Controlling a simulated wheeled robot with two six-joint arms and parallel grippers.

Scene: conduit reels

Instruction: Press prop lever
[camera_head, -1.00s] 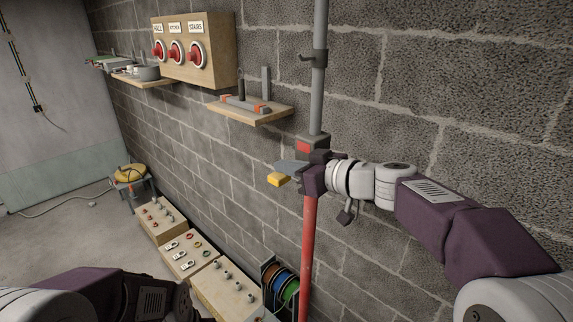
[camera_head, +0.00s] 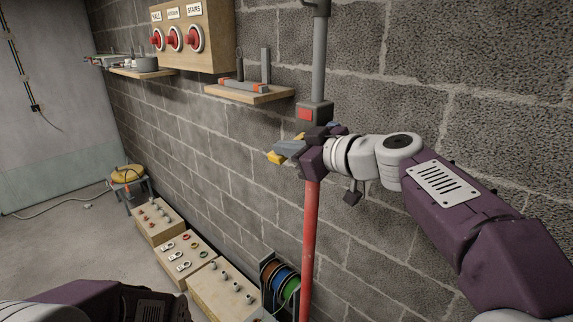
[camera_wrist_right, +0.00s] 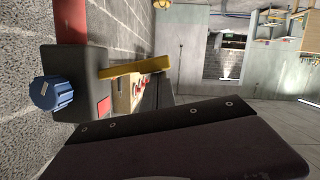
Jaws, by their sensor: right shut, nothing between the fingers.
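The prop is a red lower pole (camera_head: 310,245) with a grey upper tube (camera_head: 319,60). A dark grey collar (camera_head: 314,112) with a red patch joins them. The yellow lever (camera_head: 274,158) sticks out to the left, partly hidden by my right gripper (camera_head: 284,149). That gripper is shut and empty, its fingers over the lever; I cannot tell whether they touch. In the right wrist view the yellow lever (camera_wrist_right: 135,70) extends from the collar (camera_wrist_right: 82,72), which carries a blue knob (camera_wrist_right: 52,92). My left gripper's fingers are out of view; only its arm shows at lower left.
A wooden shelf (camera_head: 250,96) with a grey and orange tool is left of the prop. A panel with red switches (camera_head: 192,12) hangs above. Wooden boxes (camera_head: 186,258) and cable reels (camera_head: 280,278) stand low along the block wall (camera_head: 440,80).

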